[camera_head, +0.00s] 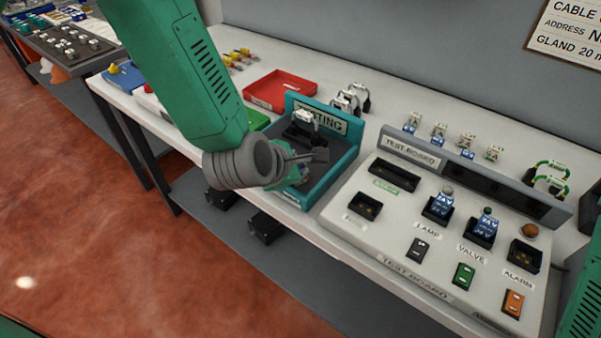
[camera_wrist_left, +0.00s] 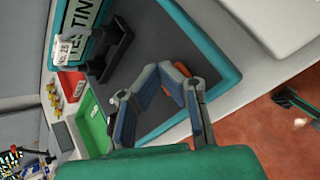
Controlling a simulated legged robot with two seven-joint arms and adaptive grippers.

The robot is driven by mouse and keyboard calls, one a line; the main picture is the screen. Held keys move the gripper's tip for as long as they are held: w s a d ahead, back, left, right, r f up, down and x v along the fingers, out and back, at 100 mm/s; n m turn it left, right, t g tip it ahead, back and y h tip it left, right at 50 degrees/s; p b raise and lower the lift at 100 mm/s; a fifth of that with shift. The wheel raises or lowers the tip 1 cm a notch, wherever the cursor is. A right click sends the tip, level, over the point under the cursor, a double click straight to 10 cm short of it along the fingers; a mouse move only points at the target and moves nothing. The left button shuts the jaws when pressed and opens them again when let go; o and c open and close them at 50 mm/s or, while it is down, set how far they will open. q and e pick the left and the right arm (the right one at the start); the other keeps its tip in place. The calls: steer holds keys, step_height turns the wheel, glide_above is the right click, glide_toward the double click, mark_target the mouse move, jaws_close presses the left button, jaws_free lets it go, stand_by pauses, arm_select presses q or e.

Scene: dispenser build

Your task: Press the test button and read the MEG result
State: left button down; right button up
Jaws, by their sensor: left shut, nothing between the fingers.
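The white test board (camera_head: 348,222) stands on the bench at the right in the head view. It has a dark display strip (camera_head: 490,187) with no readable text. Along its front are a black button (camera_head: 418,248), a green button (camera_head: 464,275) and an orange button (camera_head: 513,303). Labels LAMP, VALVE and ALARM are readable; I cannot make out a MEG label. My left gripper (camera_head: 308,160) is shut and empty over the teal-edged tray, left of the board. Its fingers also show in the left wrist view (camera_wrist_left: 165,70). My right gripper is out of view.
The teal tray (camera_head: 328,185) has a sign partly reading "TING" and a black holder with a white part. Blue-labelled parts (camera_head: 438,206) stand up in the board's sockets. A red tray (camera_head: 280,90) lies behind. Green-yellow wire loops (camera_head: 550,172) are at the right.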

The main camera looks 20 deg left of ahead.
arm_select(q)
steer(key=shift+r, duration=0.1)
steer(key=shift+r+p, duration=0.75)
step_height(320, 180, up, 5)
steer(key=p, duration=0.4)
stand_by(0.3)
stand_by(0.5)
